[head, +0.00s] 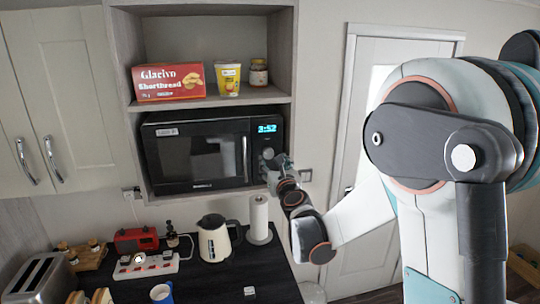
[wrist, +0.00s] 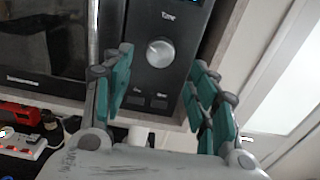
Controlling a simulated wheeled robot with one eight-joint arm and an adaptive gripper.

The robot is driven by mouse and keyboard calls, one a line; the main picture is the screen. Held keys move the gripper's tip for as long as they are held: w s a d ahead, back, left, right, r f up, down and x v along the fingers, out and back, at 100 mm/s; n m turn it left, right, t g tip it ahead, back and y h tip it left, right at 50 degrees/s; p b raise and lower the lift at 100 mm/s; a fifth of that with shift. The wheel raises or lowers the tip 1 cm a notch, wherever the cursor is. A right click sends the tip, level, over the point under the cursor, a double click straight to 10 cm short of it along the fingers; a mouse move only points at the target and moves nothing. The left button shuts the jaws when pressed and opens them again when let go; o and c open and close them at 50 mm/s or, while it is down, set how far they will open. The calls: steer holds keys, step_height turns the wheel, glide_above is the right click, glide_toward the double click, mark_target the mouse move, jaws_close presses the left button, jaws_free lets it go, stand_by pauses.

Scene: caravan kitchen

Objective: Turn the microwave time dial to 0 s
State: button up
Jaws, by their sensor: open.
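The black microwave (head: 200,150) sits in a wall cabinet with its door shut and a lit blue display (head: 267,128). In the wrist view its silver time dial (wrist: 159,52) stands on the control panel under a "Time" label, with two small buttons below. The dial's setting is too small to read. My gripper (wrist: 157,85) is open, with one teal-padded finger to each side of the dial, apart from it and empty. In the head view my gripper (head: 274,165) is at the panel's right side and hides the dial area.
A shelf above holds a red shortbread box (head: 168,82), a yellow cup (head: 228,79) and a jar (head: 258,73). Below, a kettle (head: 214,240), paper towel roll (head: 259,218), red radio (head: 136,240) and power strip (head: 146,264) stand on the dark counter. A door is at the right.

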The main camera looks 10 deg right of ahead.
mark_target(269, 155)
steer(key=w+p, duration=0.1)
steer(key=w, duration=0.4)
steer(key=shift+w, duration=0.35)
steer(key=c, duration=1.1)
